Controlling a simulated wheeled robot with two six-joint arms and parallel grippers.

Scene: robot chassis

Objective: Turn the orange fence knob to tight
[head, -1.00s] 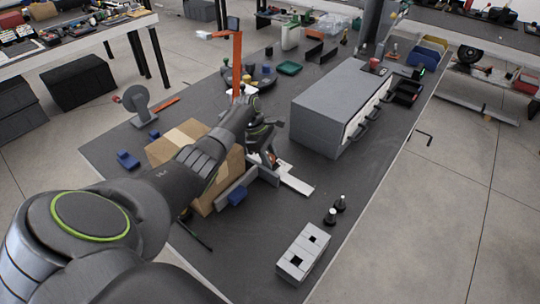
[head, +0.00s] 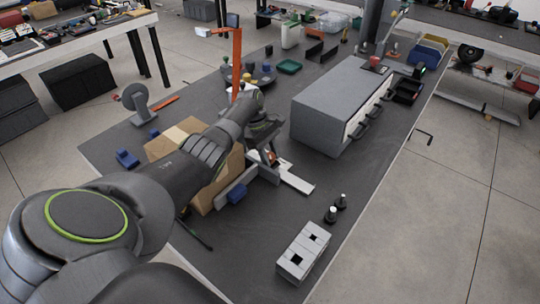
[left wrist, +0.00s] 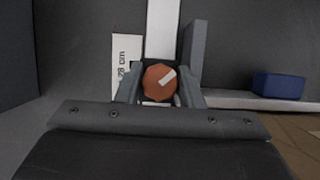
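The orange knob (left wrist: 159,83), round with a pale mark slanting up to the right, sits in the middle of the left wrist view. The two fingers of my left gripper (left wrist: 161,84) stand on either side of it, very close. I cannot tell whether they touch it. In the head view my left gripper (head: 268,152) points down over the fence (head: 236,186), and a bit of orange shows between its fingers. A white strip (left wrist: 162,30) runs away behind the knob, beside a white label reading "28 cm" (left wrist: 125,62). My right gripper is not in view.
A cardboard box (head: 206,195) stands left of the fence under my left arm. A grey drawer cabinet (head: 335,105) stands to the right.

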